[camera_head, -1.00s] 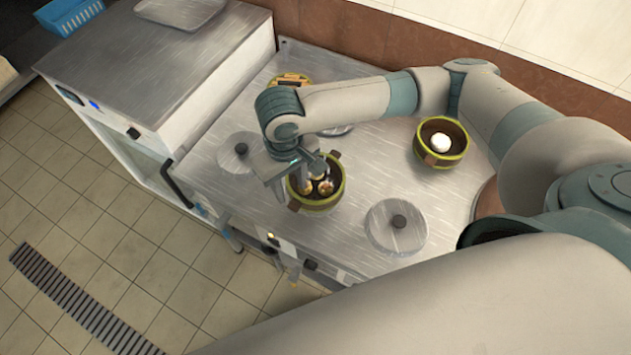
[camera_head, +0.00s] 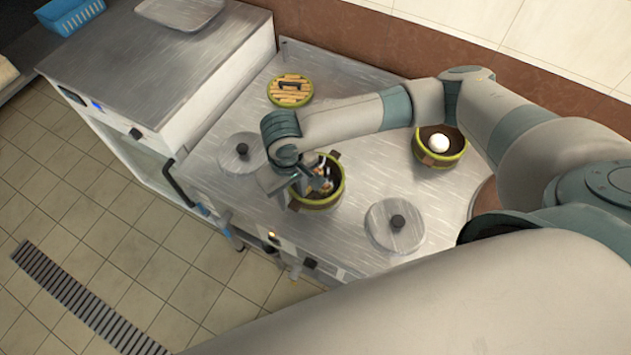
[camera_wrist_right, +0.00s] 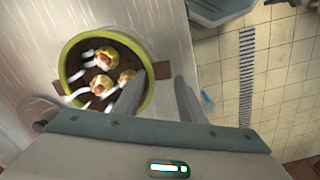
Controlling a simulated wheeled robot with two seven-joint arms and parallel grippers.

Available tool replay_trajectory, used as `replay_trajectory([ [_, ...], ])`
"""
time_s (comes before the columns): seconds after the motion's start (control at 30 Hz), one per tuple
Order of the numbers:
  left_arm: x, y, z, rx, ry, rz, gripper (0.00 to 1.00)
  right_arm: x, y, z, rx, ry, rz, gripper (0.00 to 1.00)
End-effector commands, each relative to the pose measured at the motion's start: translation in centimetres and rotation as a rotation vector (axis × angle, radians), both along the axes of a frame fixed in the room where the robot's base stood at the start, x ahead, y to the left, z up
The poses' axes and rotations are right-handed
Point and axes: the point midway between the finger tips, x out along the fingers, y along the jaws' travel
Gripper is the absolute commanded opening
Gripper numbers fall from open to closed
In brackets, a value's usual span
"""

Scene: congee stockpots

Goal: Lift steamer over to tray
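A round steamer (camera_head: 322,203) with a yellow-green rim and dark inside holds a few topped dumplings (camera_wrist_right: 103,75). It stands on the steel stove top, and its rim also shows in the right wrist view (camera_wrist_right: 66,72). My right gripper (camera_head: 308,180) is at the left side of this steamer. In the right wrist view its fingers (camera_wrist_right: 160,92) are apart, one over the inside and one outside the rim, near a brown handle tab. A metal tray (camera_head: 180,12) lies on the raised steel cabinet at the upper left. My left gripper is not in view.
A second steamer (camera_head: 440,160) with a white bun stands to the right. A slatted lid (camera_head: 290,91) lies at the back. Round metal lids (camera_head: 395,225) (camera_head: 241,153) sit on the stove top. A blue basket (camera_head: 68,14) is beyond the cabinet (camera_head: 150,70).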

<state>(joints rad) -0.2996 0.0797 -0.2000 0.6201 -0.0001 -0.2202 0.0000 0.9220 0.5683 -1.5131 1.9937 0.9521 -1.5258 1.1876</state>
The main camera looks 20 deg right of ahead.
Motion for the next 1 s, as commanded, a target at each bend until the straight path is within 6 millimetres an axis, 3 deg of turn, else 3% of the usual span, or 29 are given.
replay_trajectory([
  [0.17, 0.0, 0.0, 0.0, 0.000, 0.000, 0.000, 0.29, 0.0, 0.0, 0.0, 0.000, 0.000, 0.000, 0.37],
  [0.3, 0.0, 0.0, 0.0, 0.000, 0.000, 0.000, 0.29, 0.0, 0.0, 0.0, 0.000, 0.000, 0.000, 0.04],
  [0.33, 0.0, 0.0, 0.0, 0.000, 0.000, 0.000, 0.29, 0.0, 0.0, 0.0, 0.000, 0.000, 0.000, 0.00],
  [0.77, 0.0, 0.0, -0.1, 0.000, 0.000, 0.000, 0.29, 0.0, 0.0, 0.3, 0.000, 0.000, 0.000, 0.00],
  [1.0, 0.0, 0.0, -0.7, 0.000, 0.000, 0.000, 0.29, 0.1, 0.0, 2.0, 0.001, -0.002, 0.000, 0.00],
])
